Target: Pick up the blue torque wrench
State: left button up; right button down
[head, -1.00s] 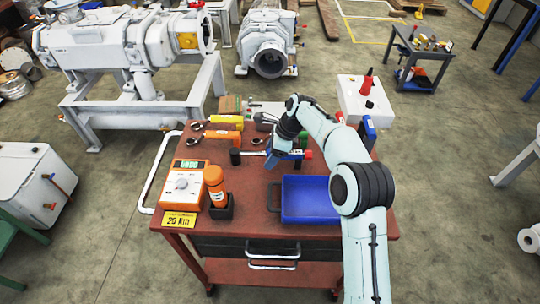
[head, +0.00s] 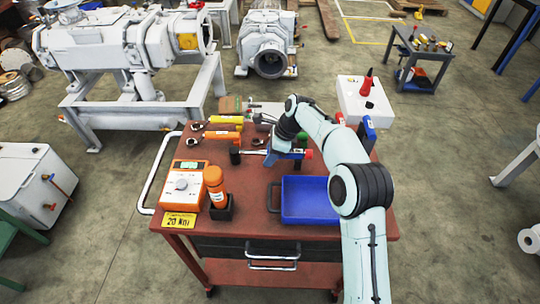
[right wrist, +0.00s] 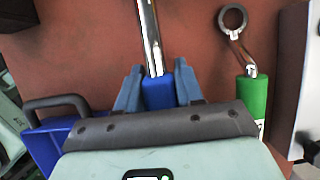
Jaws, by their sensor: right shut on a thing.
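The blue torque wrench (head: 252,152) lies crosswise near the middle of the red cart top in the head view. Its steel shaft points left to a dark head, and a red end shows on the right. In the right wrist view its blue handle (right wrist: 158,92) sits between the two blue-grey fingers of my right gripper (right wrist: 156,84), which is shut on it. The shaft runs away toward the top of that view. In the head view my right gripper (head: 275,158) partly hides the handle. I cannot tell whether the wrench is clear of the surface. My left gripper is not in view.
A green-handled wrench (right wrist: 252,105) lies beside the gripper. Orange- and yellow-handled tools (head: 222,137) lie farther back left. A blue tray (head: 308,198) is in front. An orange tester (head: 186,183) and an orange tool in a black holder (head: 220,208) stand left.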

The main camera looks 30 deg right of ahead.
pick_arm(q)
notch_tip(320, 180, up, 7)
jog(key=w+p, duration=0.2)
jog(key=p, duration=0.4)
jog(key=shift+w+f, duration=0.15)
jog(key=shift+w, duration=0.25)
pick_arm(e)
notch_tip(320, 180, up, 19)
jog(key=shift+r, duration=0.2)
dwell(0.3)
